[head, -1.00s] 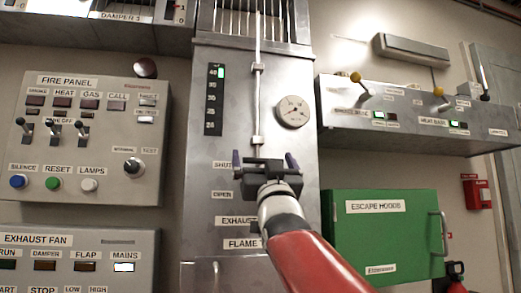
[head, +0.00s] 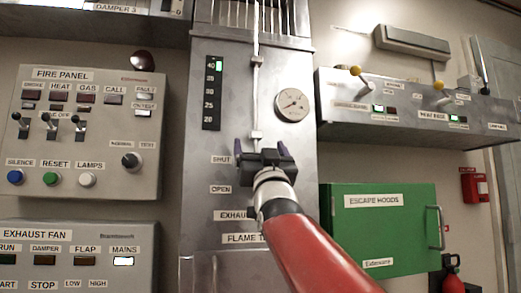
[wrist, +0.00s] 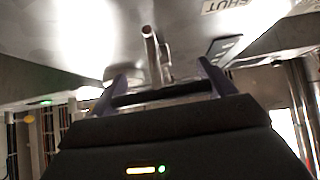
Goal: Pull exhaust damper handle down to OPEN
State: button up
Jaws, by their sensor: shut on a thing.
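The damper handle shows in the wrist view as a rounded metal bar (wrist: 152,55) standing out from the steel duct panel, between my two purple fingertips. My gripper (head: 262,150) is shut on the handle, at the lower end of the vertical rod (head: 257,90). It also shows in the wrist view (wrist: 162,78). It is level with the SHUT label (head: 220,160), or slightly above it. The OPEN label (head: 220,189) lies below it. In the head view my gripper hides the handle.
A round gauge (head: 292,104) and a lit level strip (head: 212,93) flank the rod. The fire panel (head: 85,130) is on the left. A lever shelf (head: 415,115) and a green escape hoods box (head: 380,228) are on the right.

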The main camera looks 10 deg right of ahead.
notch_tip(320, 180, down, 8)
jog(key=b, duration=0.7)
jog(key=shift+r, duration=0.2)
jog(key=shift+w, duration=0.1)
jog(key=o, duration=1.3)
jog(key=b+v, duration=0.3)
jog(key=v, duration=0.5)
jog(key=shift+r, duration=0.1)
